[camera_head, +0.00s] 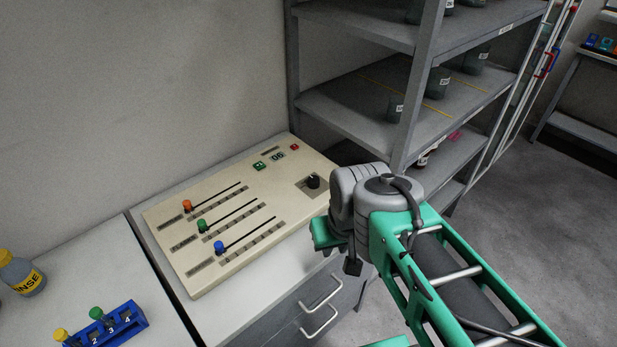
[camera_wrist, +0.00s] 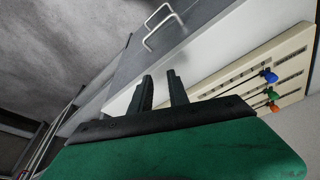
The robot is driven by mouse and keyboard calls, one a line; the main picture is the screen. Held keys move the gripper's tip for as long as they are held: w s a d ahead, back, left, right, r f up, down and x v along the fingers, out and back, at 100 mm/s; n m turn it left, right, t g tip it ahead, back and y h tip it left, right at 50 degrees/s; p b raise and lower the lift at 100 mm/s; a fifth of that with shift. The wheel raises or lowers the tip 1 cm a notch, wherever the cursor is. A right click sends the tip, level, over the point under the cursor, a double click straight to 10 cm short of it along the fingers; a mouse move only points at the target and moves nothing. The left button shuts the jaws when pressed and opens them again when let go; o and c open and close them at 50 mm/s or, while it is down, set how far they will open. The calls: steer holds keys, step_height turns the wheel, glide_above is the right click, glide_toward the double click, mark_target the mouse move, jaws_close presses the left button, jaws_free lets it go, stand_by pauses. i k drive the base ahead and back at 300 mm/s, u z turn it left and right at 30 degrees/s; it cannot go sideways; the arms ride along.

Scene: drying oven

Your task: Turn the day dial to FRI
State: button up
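A beige control panel (camera_head: 215,262) lies on the bench. A black round dial (camera_head: 313,181) sits in a dark square plate at its right end; its markings are too small to read. My gripper (camera_wrist: 159,78) shows in the wrist view with its two dark fingers apart and nothing between them. The fingers point toward the drawer front, off the panel. In the head view my arm is right of and nearer than the dial, and the fingers are mostly hidden. The wrist view shows the panel (camera_wrist: 291,60) at the right, with the dial out of sight.
The panel also has orange (camera_head: 187,204), green (camera_head: 202,225) and blue (camera_head: 219,246) slider knobs and a small display (camera_head: 278,156). Drawer handles (camera_head: 320,295) jut out below the bench. A grey shelf rack (camera_head: 365,95) stands close behind. A blue tube rack (camera_head: 125,325) is at lower left.

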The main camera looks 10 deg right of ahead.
mark_target(314, 181)
steer(key=u, duration=2.75)
steer(key=k, duration=0.75)
steer(key=z, duration=1.25)
steer(key=i, duration=0.5)
